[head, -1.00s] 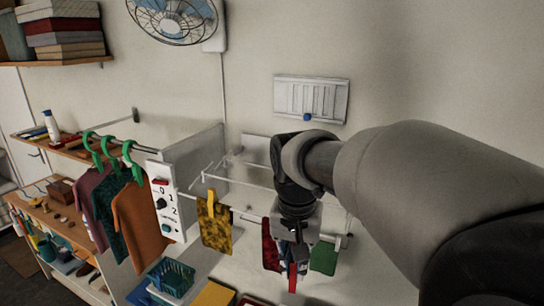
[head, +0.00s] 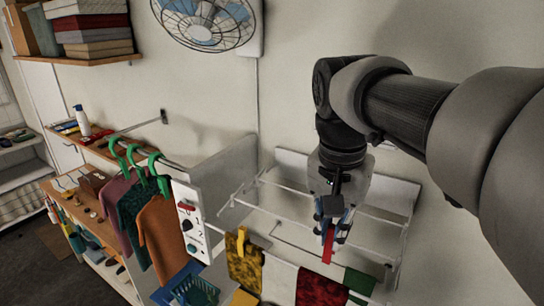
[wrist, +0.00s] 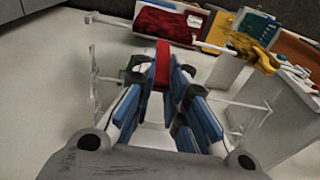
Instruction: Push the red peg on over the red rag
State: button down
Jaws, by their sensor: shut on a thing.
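My gripper (head: 331,236) is shut on the red peg (head: 328,246). The peg points down from between the fingertips, above and apart from the red rag as far as the head view shows. In the wrist view the red peg (wrist: 163,60) sticks out between the blue-padded fingers of my gripper (wrist: 164,82). The dark-patterned red rag (head: 321,289) hangs on the rack's front rail, its lower part cut off by the picture edge. In the wrist view the red rag (wrist: 166,23) lies beyond the peg tip, with a gap between them.
The white wire rack (head: 285,207) stands out from the wall. A switch panel (head: 189,219) and hung shirts (head: 158,232) are at left.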

aim_at(325, 276)
jog(key=f+b, duration=0.2)
jog(key=f, duration=0.1)
jog(key=shift+w, duration=0.3)
jog(key=shift+s+f+b, duration=0.2)
jog(key=shift+f+b, duration=0.65)
jog(key=shift+b, duration=0.05)
jog(key=shift+w+f, duration=0.15)
jog(key=shift+f, duration=0.05)
jog(key=shift+f+b, duration=1.9)
jog(key=shift+f, duration=0.7)
dwell(0.9)
jog(key=c, duration=1.5)
grip_release()
jog(key=shift+c, duration=0.2)
jog(key=shift+r, duration=0.15)
jog(key=shift+r+p, duration=3.15)
jog(key=shift+r, duration=0.25)
